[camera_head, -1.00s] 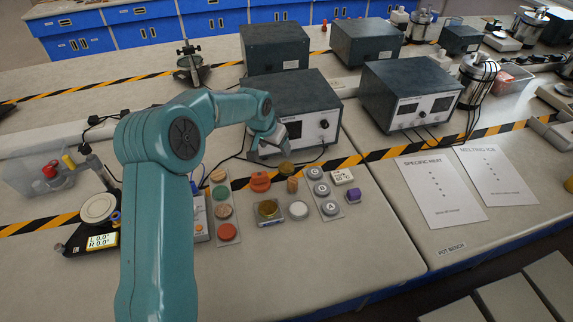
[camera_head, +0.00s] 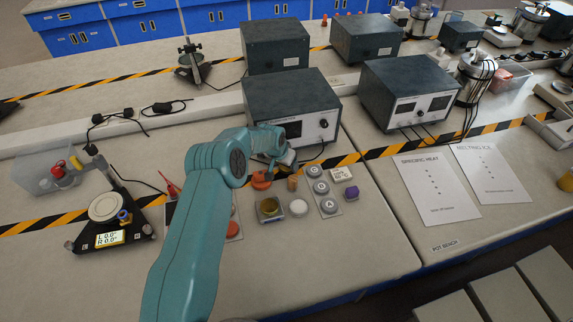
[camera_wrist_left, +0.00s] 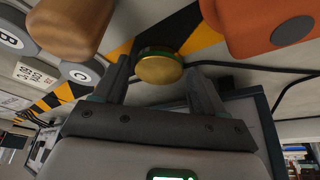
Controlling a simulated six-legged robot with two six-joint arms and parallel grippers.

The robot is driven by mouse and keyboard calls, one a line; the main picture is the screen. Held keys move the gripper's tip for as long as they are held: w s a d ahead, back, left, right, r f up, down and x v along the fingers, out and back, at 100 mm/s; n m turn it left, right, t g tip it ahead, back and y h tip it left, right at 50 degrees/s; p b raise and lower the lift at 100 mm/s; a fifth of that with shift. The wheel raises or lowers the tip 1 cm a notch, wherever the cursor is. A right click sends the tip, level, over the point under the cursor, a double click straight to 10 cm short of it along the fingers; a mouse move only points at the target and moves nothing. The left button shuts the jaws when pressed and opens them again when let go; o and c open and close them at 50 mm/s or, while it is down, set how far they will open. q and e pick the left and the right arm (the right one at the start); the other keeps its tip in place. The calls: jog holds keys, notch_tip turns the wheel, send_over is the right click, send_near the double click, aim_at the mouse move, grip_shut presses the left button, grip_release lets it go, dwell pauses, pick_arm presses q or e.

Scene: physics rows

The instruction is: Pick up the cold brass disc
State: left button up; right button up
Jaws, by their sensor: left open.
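My left gripper (camera_head: 284,161) is open in front of a grey meter box. In the left wrist view a brass disc (camera_wrist_left: 160,68) with a green edge shows between its two open fingertips (camera_wrist_left: 157,74), and I see gaps at both sides. In the head view that disc is hidden by the gripper. Another brass disc (camera_head: 268,204) sits on a small plate nearer the front edge. The pictures do not show which disc is cold. My right gripper is not in view.
The meter box (camera_head: 292,105) is just behind the gripper. A balance (camera_head: 108,222) stands at left.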

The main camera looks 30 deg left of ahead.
pick_arm(q)
jog(key=shift+w+f, duration=0.1)
jog(key=shift+f, duration=0.05)
jog(key=shift+d, duration=0.1)
jog(key=shift+c, duration=0.4)
jog(key=c, duration=1)
